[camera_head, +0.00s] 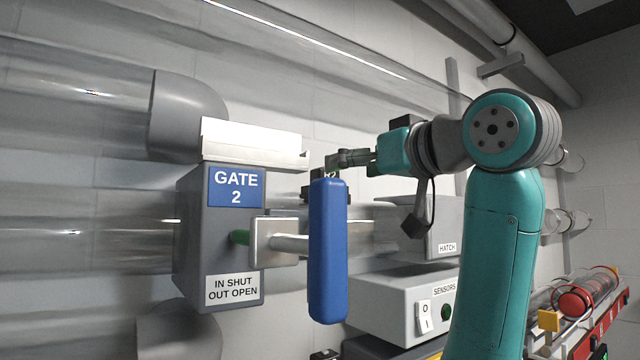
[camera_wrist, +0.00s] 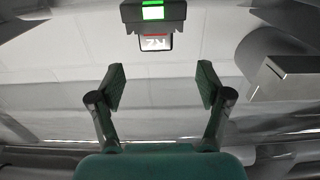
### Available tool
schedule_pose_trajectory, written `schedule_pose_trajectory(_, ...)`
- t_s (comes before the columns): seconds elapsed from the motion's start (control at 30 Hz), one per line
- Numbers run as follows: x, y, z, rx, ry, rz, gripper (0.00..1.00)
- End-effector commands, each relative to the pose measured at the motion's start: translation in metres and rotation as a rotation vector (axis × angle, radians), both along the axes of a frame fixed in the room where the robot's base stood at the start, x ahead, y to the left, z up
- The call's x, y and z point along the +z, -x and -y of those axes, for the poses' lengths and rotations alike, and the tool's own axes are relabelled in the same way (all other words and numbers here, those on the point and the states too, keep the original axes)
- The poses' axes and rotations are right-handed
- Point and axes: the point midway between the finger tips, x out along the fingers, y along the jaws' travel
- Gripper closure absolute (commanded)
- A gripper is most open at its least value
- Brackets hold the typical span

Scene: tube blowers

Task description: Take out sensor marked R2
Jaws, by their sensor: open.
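The sensor marked R2 (camera_wrist: 172,18) is at the top of the wrist view, a dark block with a lit green patch. Its white label with R2 reads upside down there. In the head view only part of the R2 label (camera_head: 331,174) shows above a blue handle, which hides much of what lies behind it. My gripper (camera_wrist: 160,86) is open and empty, with its two pads apart and the sensor beyond their tips. In the head view my gripper (camera_head: 347,159) is close to the R2 label; contact cannot be told.
The grey GATE 2 box (camera_head: 190,230) stands left, with a rod to the upright blue handle (camera_head: 328,250) just below my gripper. A SENSORS switch box (camera_head: 385,300) and a HATCH box (camera_head: 448,222) are right. Clear tubes (camera_head: 80,235) run along the wall.

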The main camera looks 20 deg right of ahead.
Motion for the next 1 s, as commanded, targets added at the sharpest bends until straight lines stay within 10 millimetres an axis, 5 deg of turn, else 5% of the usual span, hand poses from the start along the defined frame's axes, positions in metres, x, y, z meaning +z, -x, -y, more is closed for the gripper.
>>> schedule_pose_trajectory(0.7,0.005,-0.076,-0.019,0.001,-0.001,-0.001,0.23)
schedule_pose_trajectory(1.0,0.005,-0.081,-0.021,0.0,0.0,0.0,0.23)
